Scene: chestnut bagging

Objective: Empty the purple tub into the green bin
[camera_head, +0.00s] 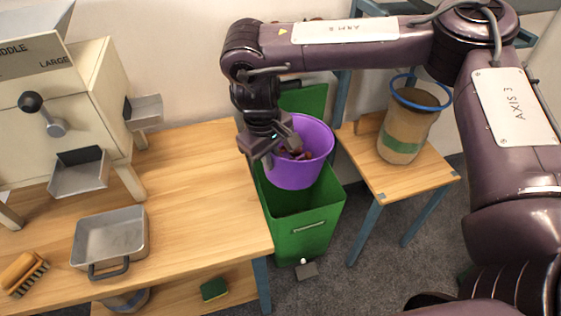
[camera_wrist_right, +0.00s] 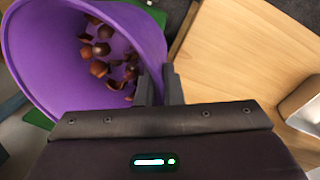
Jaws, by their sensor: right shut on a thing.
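The purple tub (camera_head: 295,174) is held above the green bin (camera_head: 309,232), close to upright in the head view. Brown chestnuts or shells lie inside the tub, and they also show in the right wrist view (camera_wrist_right: 103,47). My right gripper (camera_head: 268,148) is shut on the tub's rim at its left side. In the right wrist view the fingers (camera_wrist_right: 160,88) pinch the wall of the purple tub (camera_wrist_right: 60,85). The bin stands on the floor with its lid raised behind the tub, and its visible inside looks empty. My left gripper is not in view.
A wooden table (camera_head: 200,190) stands left of the bin, with a metal pan (camera_head: 110,238), a brush (camera_head: 22,272) and a cream sorting machine (camera_head: 60,110). A small wooden stand (camera_head: 415,180) on the right bears a blue-rimmed sack (camera_head: 405,125). A sponge (camera_head: 214,289) lies on the lower shelf.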

